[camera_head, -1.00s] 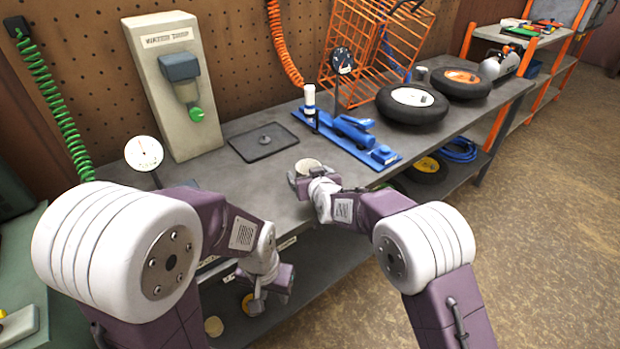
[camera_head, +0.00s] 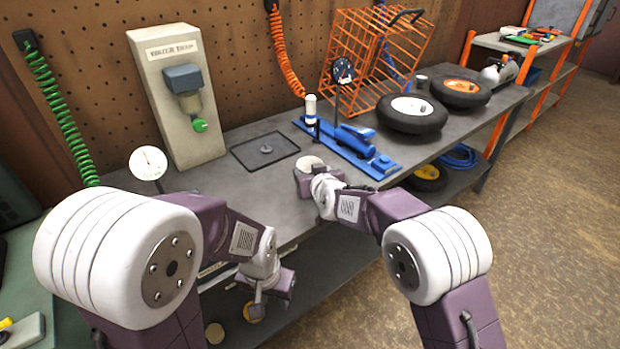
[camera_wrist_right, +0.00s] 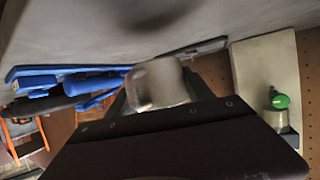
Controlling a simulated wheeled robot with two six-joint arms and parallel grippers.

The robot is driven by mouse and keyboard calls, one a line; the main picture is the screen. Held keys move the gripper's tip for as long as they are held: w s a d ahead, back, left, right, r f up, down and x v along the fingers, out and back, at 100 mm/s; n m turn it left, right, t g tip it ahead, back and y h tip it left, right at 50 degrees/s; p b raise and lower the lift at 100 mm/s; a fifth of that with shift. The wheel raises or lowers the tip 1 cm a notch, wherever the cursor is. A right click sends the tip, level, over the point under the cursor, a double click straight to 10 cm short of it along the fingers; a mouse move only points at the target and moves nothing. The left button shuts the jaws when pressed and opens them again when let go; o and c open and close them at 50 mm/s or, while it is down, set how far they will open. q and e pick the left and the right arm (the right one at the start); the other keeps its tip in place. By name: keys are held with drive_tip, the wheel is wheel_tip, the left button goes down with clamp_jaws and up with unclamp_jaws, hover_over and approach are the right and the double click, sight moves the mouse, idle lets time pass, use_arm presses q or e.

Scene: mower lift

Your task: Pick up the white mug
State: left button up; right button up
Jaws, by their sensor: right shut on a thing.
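The white mug (camera_head: 310,163) is in my right gripper (camera_head: 308,183) near the front edge of the workbench in the head view. In the right wrist view the mug (camera_wrist_right: 160,82) sits between the fingers of my right gripper, which is shut on it. A dark soft shadow shows on the grey bench top near the mug, and the mug looks raised above the bench. My left gripper (camera_head: 266,296) hangs low, in front of the lower shelf. It looks empty, but its finger gap is not clear.
The workbench (camera_head: 240,185) carries a dark square tray (camera_head: 265,150), a blue lift (camera_head: 350,142), two wheels (camera_head: 411,113) and a beige dispenser (camera_head: 176,95). A round dial (camera_head: 148,163) stands at the left. The bench between tray and front edge is mostly clear.

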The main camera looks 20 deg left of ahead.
drive_tip(key=s+d+r, duration=0.6)
drive_tip(key=d, duration=0.3)
drive_tip(key=shift+s+d+r+b, duration=0.2)
drive_tip(key=shift+s+b, duration=0.05)
drive_tip(key=shift+b, duration=0.1)
